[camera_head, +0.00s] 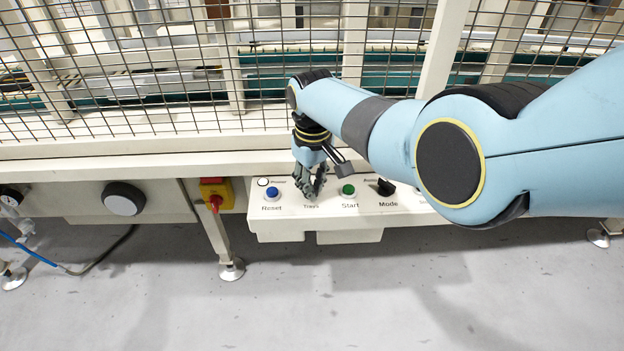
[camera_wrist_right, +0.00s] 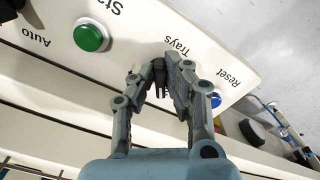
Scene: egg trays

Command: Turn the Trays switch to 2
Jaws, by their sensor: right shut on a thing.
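The Trays switch (camera_wrist_right: 160,80) is a small dark knob on the control panel (camera_head: 345,220), by the "Trays" label. In the wrist view my right gripper (camera_wrist_right: 164,74) has its fingers on both sides of the knob and is shut on it. In the head view my right gripper (camera_head: 314,189) reaches down to the panel between the blue Reset button (camera_head: 272,193) and the green Start button (camera_head: 348,190). There the gripper hides the knob, and I cannot read its setting. My left gripper is not in view.
The black Mode switch (camera_head: 386,187) sits right of Start, close to my right arm. A red and yellow switch (camera_head: 215,195) is on the frame to the left. A wire mesh guard (camera_head: 130,80) stands behind the panel. The floor in front is clear.

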